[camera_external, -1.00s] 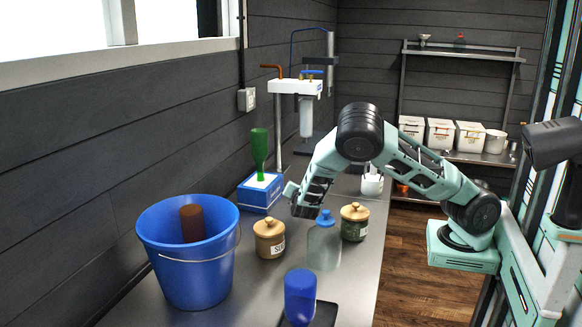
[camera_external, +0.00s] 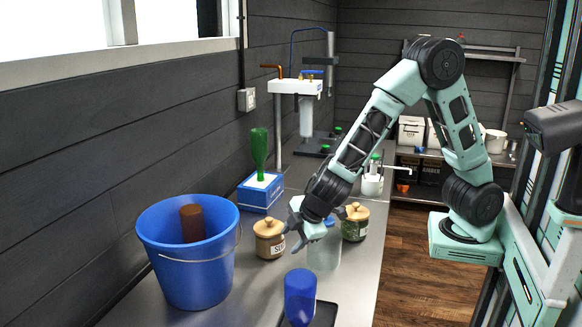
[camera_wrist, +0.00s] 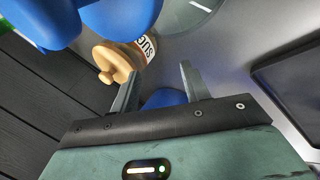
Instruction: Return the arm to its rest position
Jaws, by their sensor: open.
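My gripper (camera_external: 294,238) is open with nothing visibly held, above the counter, in front of the tan jar (camera_external: 268,240) and the clear jar with a blue lid (camera_external: 324,255) in the external view. Its forearm slopes down to the left from a high, bent elbow. In the wrist view the two fingers of my gripper (camera_wrist: 160,88) stand apart, and a blue shape (camera_wrist: 165,98) shows beyond them; I cannot tell what it is. The tan jar (camera_wrist: 118,62) also shows there, beyond the fingers.
A blue bucket (camera_external: 187,275) holds a brown cylinder. A blue bottle (camera_external: 299,295) stands by a black tray (camera_external: 325,315). A dark green jar (camera_external: 355,222), a blue box (camera_external: 258,195) with a green bottle, and a white filter unit (camera_external: 296,87) stand farther back.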

